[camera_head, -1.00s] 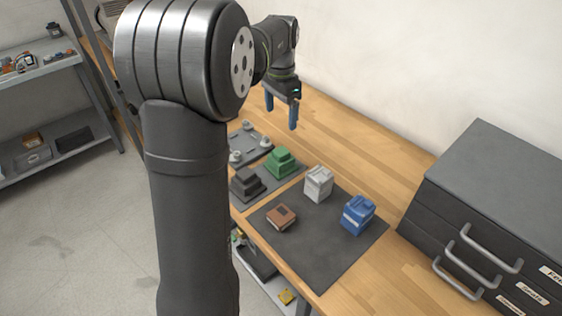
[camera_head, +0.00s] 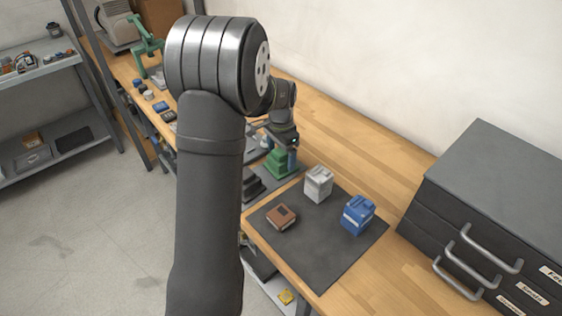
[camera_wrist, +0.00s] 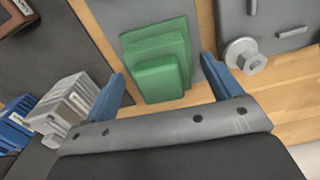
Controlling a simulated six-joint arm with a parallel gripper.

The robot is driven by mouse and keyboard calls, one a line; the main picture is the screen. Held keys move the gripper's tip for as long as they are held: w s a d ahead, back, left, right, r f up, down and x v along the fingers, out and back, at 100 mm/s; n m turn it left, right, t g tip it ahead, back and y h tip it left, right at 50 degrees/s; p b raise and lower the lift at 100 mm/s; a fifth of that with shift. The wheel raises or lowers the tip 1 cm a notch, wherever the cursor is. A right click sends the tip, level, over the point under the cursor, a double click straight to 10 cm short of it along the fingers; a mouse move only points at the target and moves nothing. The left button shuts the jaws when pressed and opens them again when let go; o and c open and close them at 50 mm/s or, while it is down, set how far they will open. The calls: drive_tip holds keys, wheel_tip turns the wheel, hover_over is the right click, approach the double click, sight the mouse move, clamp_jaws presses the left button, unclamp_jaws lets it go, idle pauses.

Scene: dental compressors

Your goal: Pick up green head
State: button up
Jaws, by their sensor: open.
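The green head (camera_head: 281,165) is a stepped green block on a dark plate on the bench, partly hidden by my arm in the head view. In the wrist view the green head (camera_wrist: 160,62) lies between and beyond my two blue fingers. My gripper (camera_wrist: 170,75) is open and empty, with one finger to each side of the green head. In the head view my gripper (camera_head: 280,150) is down over the green head. I cannot tell whether the fingers touch it.
A white-grey block (camera_head: 318,184), a blue block (camera_head: 357,215) and a brown block (camera_head: 281,217) stand on a dark mat (camera_head: 320,250) to the right. A grey plate with round fittings (camera_wrist: 245,55) lies beside the green head. A grey drawer cabinet (camera_head: 490,210) stands at the right.

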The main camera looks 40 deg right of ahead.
drive_tip(key=shift+f, duration=0.6)
drive_tip(key=c, duration=1.5)
drive_tip(key=shift+r, duration=0.1)
